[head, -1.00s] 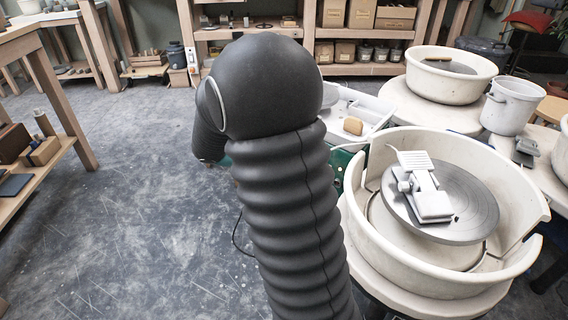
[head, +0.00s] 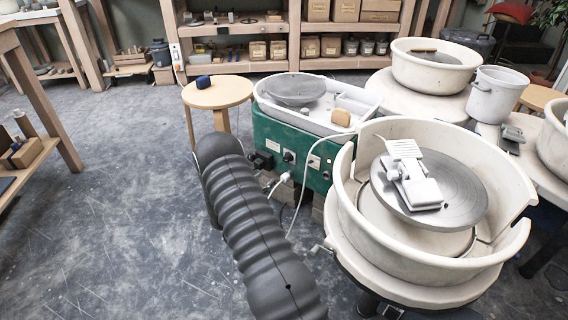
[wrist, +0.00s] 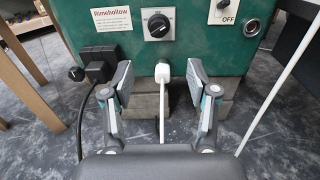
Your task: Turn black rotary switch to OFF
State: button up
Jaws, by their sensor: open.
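A green box (wrist: 205,55) with controls on its front fills the upper wrist view; it also shows in the head view (head: 262,130). A black rotary knob (wrist: 158,25) sits on a white dial plate; its pointer setting is too small to read. To its right a second white plate, cut by the top edge, carries a black switch (wrist: 223,4) above the word OFF; most of that switch is out of frame. My gripper (wrist: 160,80) is open and empty, its fingers spread either side of a white plug, below the knob and apart from it.
The white plug (wrist: 163,72) and its cable hang between my fingers. A black plug (wrist: 100,65) with cable is at the left. Another white cable (wrist: 285,75) runs at the right. A large potter's wheel basin (head: 350,215) stands right of my arm. Left floor is free.

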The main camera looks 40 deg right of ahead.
aim_at(285, 161)
jog(key=x, duration=1.3)
jog(key=shift+w+d+f, duration=0.2)
jog(key=shift+w+d, duration=0.1)
grip_shut()
